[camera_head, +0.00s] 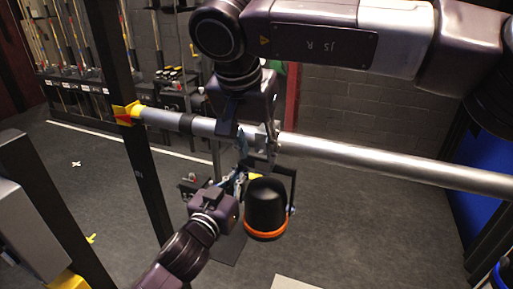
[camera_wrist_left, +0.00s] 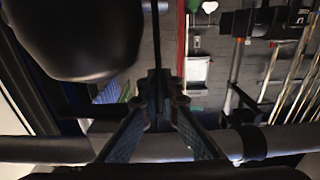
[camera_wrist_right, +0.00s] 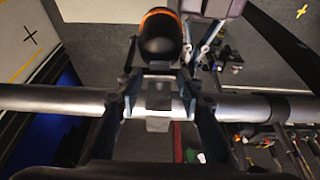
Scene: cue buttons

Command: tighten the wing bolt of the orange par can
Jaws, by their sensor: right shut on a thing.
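The orange par can (camera_head: 265,207) is a black can with an orange rim. It hangs by its yoke below the silver pipe (camera_head: 390,171). It also shows at the top of the right wrist view (camera_wrist_right: 160,38). My right gripper (camera_head: 256,138) is at the pipe from above, shut on the par can's clamp (camera_wrist_right: 158,97). My left gripper (camera_head: 238,180) is just left of the can, below the pipe. In the left wrist view its fingertips (camera_wrist_left: 160,88) are close together; whether they hold anything is unclear. I cannot make out the wing bolt; it is small or hidden near the fingers.
A black upright post (camera_head: 135,130) with a yellow-orange fitting (camera_head: 127,113) stands left of the can. A rack of poles (camera_head: 75,75) and a grey brick wall (camera_head: 335,115) are behind. A blue panel (camera_head: 465,180) is at right. The floor below the can is mostly clear.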

